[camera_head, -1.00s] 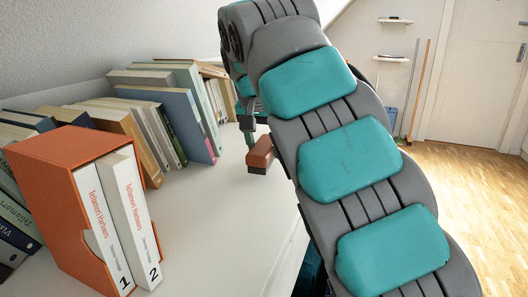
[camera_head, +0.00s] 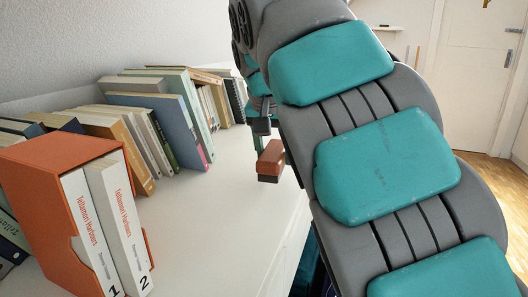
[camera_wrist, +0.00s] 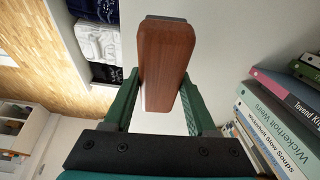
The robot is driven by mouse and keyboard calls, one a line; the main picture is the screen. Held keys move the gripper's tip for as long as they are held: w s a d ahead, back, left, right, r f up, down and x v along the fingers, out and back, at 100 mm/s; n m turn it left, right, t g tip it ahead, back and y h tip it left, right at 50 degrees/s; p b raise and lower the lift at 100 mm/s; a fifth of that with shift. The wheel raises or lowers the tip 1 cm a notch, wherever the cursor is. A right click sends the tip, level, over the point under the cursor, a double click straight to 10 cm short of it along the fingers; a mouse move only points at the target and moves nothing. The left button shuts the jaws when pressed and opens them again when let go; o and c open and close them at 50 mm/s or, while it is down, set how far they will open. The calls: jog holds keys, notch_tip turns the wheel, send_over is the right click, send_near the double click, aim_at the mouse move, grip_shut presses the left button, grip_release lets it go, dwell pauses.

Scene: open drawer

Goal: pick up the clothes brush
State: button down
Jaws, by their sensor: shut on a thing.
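The clothes brush (camera_head: 271,158) is a reddish-brown wooden block with a dark underside. In the head view it is at the white top, right of the books and beside my arm. My gripper (camera_wrist: 160,82) is shut on it, with a green finger on either long side of the brush (camera_wrist: 166,60) in the wrist view. The brush points away from the palm, upright in that view. Whether its underside touches the white top or is just clear of it, I cannot tell. My arm hides part of the area right of it.
A row of books (camera_head: 160,115) stands and leans along the wall to the left. An orange slipcase (camera_head: 45,215) with two white volumes is at the near left. The white top (camera_head: 215,215) is bare between. An open drawer with folded cloths (camera_wrist: 98,45) lies below its edge.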

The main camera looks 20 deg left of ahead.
jog(key=s+d+r, duration=0.1)
jog(key=s+d, duration=0.4)
jog(key=d, duration=0.4)
jog(key=shift+s+b, duration=0.3)
jog(key=shift+b, duration=0.1)
